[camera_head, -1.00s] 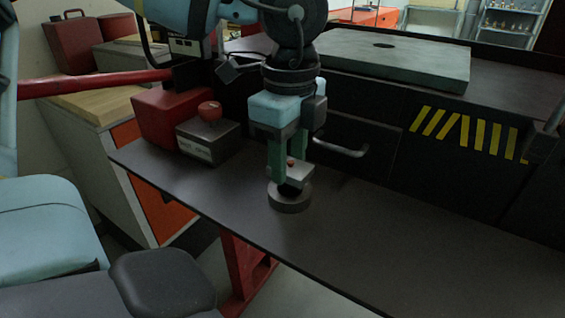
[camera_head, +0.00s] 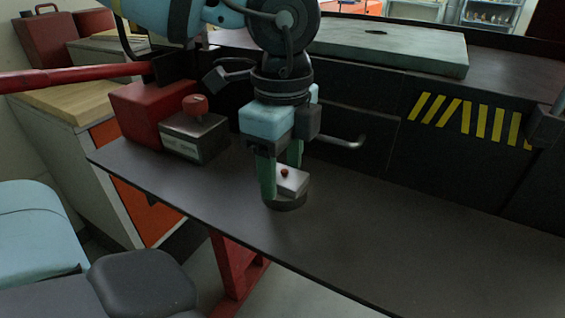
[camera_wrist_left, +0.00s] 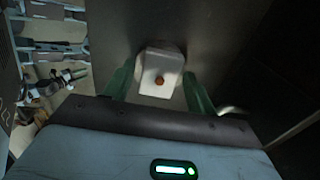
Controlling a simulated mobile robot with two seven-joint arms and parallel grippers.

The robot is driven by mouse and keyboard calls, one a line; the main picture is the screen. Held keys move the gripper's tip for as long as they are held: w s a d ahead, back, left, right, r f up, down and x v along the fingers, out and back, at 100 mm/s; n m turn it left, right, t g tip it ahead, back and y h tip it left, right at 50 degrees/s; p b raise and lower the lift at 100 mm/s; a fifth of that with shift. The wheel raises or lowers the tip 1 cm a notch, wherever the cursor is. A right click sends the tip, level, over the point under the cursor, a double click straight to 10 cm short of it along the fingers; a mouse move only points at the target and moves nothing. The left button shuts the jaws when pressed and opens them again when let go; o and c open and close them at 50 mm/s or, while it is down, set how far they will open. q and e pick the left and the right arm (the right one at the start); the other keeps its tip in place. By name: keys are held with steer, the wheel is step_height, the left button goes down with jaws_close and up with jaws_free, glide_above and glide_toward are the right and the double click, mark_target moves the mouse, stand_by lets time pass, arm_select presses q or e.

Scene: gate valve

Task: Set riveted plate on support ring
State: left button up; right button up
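The riveted plate (camera_head: 293,181) is a small pale plate with a red-brown rivet on top. It is over the dark round support ring (camera_head: 287,204) on the bench and covers most of its top; I cannot tell whether it rests fully on it. My left gripper (camera_head: 281,184) points down, its green fingers on two opposite sides of the plate, apparently shut on it.
A red box (camera_head: 140,112) and a grey box with a red button (camera_head: 196,136) stand on the bench (camera_head: 400,240), left of the gripper. A drawer handle (camera_head: 340,142) is behind it. A thick grey slab (camera_head: 400,48) lies on the raised shelf. The bench to the right is clear.

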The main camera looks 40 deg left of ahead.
mark_target(282, 171)
arm_select(q)
steer(key=shift+o, duration=0.2)
steer(key=shift+r, duration=0.1)
step_height(282, 171, up, 12)
steer(key=p, duration=0.1)
stand_by(0.5)
steer(key=shift+r, duration=0.1)
